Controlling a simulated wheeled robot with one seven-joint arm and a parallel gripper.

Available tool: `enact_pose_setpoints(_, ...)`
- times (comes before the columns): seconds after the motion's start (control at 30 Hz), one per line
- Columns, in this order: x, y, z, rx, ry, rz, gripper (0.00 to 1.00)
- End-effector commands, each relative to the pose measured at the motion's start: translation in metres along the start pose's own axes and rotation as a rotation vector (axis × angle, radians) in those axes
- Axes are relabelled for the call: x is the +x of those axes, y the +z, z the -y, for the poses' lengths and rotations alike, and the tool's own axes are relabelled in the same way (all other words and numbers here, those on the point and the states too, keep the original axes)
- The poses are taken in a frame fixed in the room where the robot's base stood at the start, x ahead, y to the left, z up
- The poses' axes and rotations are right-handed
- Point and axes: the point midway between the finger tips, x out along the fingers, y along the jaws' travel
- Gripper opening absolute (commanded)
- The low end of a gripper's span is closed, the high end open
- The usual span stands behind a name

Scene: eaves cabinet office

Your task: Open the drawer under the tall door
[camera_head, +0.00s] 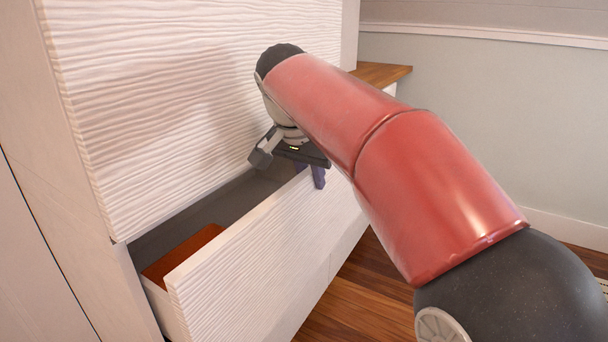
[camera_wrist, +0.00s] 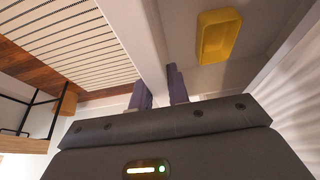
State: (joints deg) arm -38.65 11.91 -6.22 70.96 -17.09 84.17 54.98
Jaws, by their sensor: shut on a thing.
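The drawer under the tall white wavy door (camera_head: 200,80) stands well out, its inside showing. Its white wavy front (camera_head: 265,260) also shows in the wrist view as a pale panel (camera_wrist: 143,40). My gripper (camera_head: 311,172) is at the front's top edge, toward the right part. In the wrist view my gripper's fingers (camera_wrist: 158,88) sit on either side of that panel, shut on it. My arm hides part of the drawer's far right end.
An orange-brown item (camera_head: 183,254) lies in the drawer's near left end. A yellow tray-like thing (camera_wrist: 219,36) shows inside in the wrist view. A wooden-topped unit (camera_head: 382,73) stands beyond the cabinet. Wooden floor (camera_head: 350,310) in front looks clear.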

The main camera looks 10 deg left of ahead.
Motion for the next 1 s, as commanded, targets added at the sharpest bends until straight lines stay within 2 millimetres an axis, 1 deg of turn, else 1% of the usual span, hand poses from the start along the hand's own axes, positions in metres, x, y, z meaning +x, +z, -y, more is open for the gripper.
enact_pose_setpoints(0.03,0.002,0.001,-0.01,0.002,0.0,0.0,0.0)
enact_pose_setpoints(0.17,0.002,0.001,-0.037,0.003,0.0,-0.001,0.0)
enact_pose_setpoints(0.4,0.002,0.001,-0.101,0.005,0.002,-0.001,0.0)
enact_pose_setpoints(0.6,0.001,0.001,-0.148,0.006,0.002,-0.001,0.0)
enact_pose_setpoints(0.8,0.0,0.0,-0.182,0.004,0.001,0.0,0.0)
enact_pose_setpoints(1.0,0.0,0.0,-0.202,0.003,0.001,-0.001,0.0)
